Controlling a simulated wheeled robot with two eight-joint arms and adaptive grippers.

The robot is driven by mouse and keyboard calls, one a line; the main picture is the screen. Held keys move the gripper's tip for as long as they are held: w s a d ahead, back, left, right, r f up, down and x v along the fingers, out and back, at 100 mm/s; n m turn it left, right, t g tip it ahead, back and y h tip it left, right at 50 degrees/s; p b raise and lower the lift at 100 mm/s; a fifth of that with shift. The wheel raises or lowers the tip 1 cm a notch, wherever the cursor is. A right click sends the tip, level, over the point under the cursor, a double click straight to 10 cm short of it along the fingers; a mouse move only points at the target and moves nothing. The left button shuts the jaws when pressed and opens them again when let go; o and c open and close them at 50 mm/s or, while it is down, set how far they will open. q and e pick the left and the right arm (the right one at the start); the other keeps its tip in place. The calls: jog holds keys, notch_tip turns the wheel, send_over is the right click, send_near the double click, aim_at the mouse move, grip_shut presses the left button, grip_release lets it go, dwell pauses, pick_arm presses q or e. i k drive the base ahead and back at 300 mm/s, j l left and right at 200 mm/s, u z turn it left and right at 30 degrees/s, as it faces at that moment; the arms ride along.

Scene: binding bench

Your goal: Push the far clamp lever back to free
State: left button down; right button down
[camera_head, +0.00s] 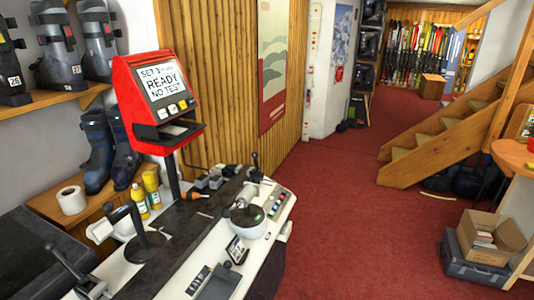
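The far clamp lever (255,160) is a short dark lever with a round knob. It stands close to upright at the far end of the white binding bench (165,285), beside a small grey housing. A second, longer dark clamp lever (65,260) is at the near left end of the bench, tilted up to the left. A dark strip (180,232) runs along the bench between the two ends. Neither of my grippers shows in the head view, so their position and state cannot be seen.
Red carpet lies right.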

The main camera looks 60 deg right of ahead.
aim_at(255, 155)
jog(key=z, duration=1.85)
jog(key=i+l+z, duration=0.25)
jog(key=z, duration=0.2)
jog(key=i+l+z, duration=0.1)
jog(key=i+z, duration=0.4)
jog(key=i, duration=0.45)
jog(key=i+l+u, duration=0.1)
jog(key=i, duration=0.35)
